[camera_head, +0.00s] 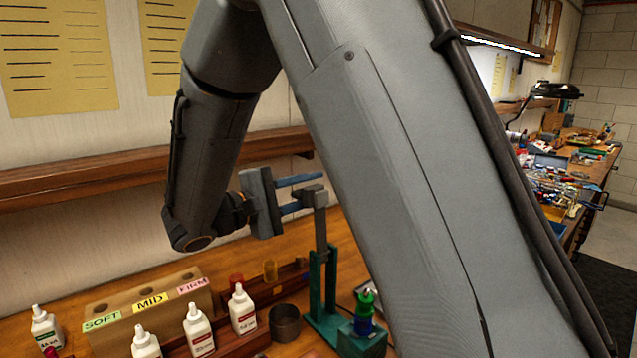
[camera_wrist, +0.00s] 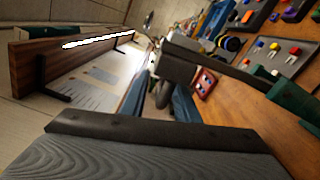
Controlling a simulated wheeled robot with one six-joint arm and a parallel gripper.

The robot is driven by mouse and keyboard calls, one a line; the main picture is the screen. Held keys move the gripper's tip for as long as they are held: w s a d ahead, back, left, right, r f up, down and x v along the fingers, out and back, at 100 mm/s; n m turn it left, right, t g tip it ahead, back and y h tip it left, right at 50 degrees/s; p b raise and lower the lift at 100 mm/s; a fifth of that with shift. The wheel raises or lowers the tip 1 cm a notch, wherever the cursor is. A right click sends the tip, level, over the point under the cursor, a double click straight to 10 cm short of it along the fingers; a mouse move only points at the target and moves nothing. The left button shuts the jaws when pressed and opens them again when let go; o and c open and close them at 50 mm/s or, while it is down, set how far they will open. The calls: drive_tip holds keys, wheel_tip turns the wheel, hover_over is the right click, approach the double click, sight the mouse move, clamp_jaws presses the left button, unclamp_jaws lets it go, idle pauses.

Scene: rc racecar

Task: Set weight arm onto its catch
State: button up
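The weight arm (camera_head: 320,228) is a grey bar with a dark grey block (camera_head: 313,196) at its top end. It stands nearly upright from a green stand (camera_head: 328,300) on the bench. In the wrist view the block (camera_wrist: 176,66) is close ahead, and the bar runs right to a green part (camera_wrist: 294,98). My gripper (camera_head: 304,194) is at the block, its two blue fingers spread. The block overlaps the lower finger in the head view and the right finger in the wrist view. I cannot tell whether they touch. I cannot make out the catch.
A green box with a green and blue knob (camera_head: 364,314) stands right of the stand. A dark round cup (camera_head: 285,323), white bottles (camera_head: 242,310) and a wooden SOFT/MID/FIRM block (camera_head: 150,306) stand left. A wooden shelf (camera_head: 100,178) runs along the wall.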

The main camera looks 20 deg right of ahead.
drive_tip(key=shift+w+d, duration=0.2)
drive_tip(key=shift+d, duration=0.5)
clamp_jaws()
